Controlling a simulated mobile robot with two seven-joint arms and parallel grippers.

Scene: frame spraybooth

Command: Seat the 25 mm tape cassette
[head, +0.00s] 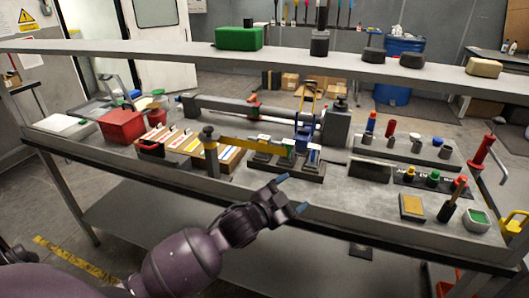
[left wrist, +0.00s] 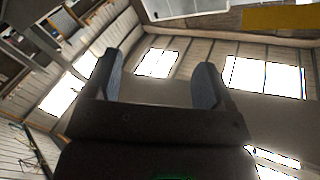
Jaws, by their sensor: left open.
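My left gripper (head: 291,194) is open and empty, in front of the bench's front edge. In the left wrist view its two fingers (left wrist: 158,80) stand apart with nothing between them. Several small upright pieces, which may be tape cassettes, stand in dark holders (head: 287,160) behind the gripper. They show white, green and blue. A cardboard box (head: 228,160) with several coloured, labelled strips sits left of them. I cannot tell which piece is the 25 mm cassette. My right gripper is not in view.
A yellow bar on a dark post (head: 210,150) reaches over the box and holders. A red bin (head: 122,127) stands at the left. A raised shelf (head: 150,50) spans the bench. Bottles, caps and a yellow pad (head: 412,207) crowd the right. The bench front near the gripper is fairly clear.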

